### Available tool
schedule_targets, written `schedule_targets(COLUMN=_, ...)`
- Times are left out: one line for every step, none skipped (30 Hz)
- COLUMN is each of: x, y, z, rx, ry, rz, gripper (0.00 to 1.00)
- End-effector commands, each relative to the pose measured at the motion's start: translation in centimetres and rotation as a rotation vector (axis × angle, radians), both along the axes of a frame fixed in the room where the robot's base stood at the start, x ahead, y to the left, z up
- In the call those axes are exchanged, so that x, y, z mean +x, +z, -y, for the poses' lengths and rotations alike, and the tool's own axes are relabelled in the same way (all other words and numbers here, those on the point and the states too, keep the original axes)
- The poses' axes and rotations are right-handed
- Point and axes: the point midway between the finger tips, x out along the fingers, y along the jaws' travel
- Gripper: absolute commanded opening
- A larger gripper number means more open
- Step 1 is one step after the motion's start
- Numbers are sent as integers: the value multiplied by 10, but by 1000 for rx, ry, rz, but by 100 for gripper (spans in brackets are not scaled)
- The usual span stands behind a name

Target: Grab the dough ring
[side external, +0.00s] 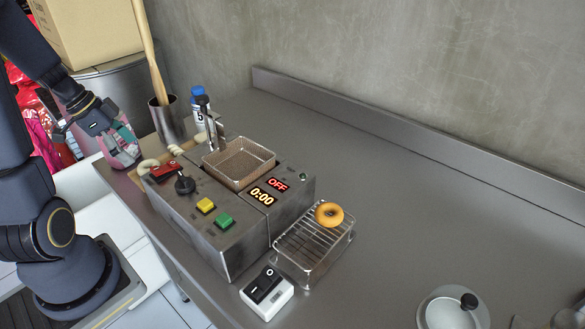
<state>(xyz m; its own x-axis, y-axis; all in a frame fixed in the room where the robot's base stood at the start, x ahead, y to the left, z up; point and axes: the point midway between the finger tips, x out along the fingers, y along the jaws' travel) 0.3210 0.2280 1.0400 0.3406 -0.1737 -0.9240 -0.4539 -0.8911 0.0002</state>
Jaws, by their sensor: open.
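A pale raw dough ring (148,163) lies on a light wooden board at the fryer's left back corner, partly hidden by the fryer. More pale dough shows just behind it (176,151). My gripper (127,157) is open and empty, to the left of the pale ring, pointing down near the counter's left edge. It appears apart from the dough; its exact height is hard to tell. A golden ring (329,215) sits on the wire rack (306,250) to the right of the fryer.
The fryer (223,230) has an empty-looking wire basket (239,165), buttons and a display reading OFF and 0:00. A metal cup (168,122) with wooden sticks and a blue-capped bottle (198,105) stand behind. A rocker switch (267,291) is in front.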

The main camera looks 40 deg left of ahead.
Motion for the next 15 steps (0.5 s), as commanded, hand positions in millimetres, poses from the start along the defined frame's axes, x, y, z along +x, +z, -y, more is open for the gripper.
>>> schedule_targets(x=1, y=-3, z=1, rx=-2, ry=0, rz=-1, gripper=91)
schedule_targets(x=2, y=-4, z=2, rx=-2, ry=0, rz=-1, gripper=91)
schedule_targets(x=3, y=-8, z=3, rx=-2, ry=0, rz=-1, gripper=91)
schedule_targets(x=4, y=-12, z=4, rx=-2, ry=-1, rz=-2, gripper=91)
schedule_targets(x=5, y=-16, z=6, rx=-3, ry=-2, rz=-3, gripper=91)
schedule_targets(x=7, y=-22, z=9, rx=-4, ry=-1, rz=-3, gripper=91)
schedule_targets(x=9, y=-27, z=10, rx=-4, ry=-2, rz=-3, gripper=91)
schedule_targets(x=11, y=-31, z=12, rx=-4, ry=-2, rz=-3, gripper=91)
schedule_targets(x=13, y=-37, z=13, rx=-4, ry=-1, rz=-3, gripper=91)
schedule_targets(x=14, y=-40, z=13, rx=-3, ry=-1, rz=-3, gripper=91)
schedule_targets(x=15, y=-43, z=13, rx=-4, ry=-1, rz=-2, gripper=91)
schedule_targets(x=17, y=-47, z=14, rx=-2, ry=-1, rz=-2, gripper=91)
schedule_targets(x=17, y=-48, z=14, rx=-1, ry=-1, rz=-2, gripper=91)
schedule_targets(x=18, y=-49, z=14, rx=-2, ry=0, rz=-1, gripper=91)
schedule_targets(x=18, y=-50, z=15, rx=-1, ry=0, rz=0, gripper=91)
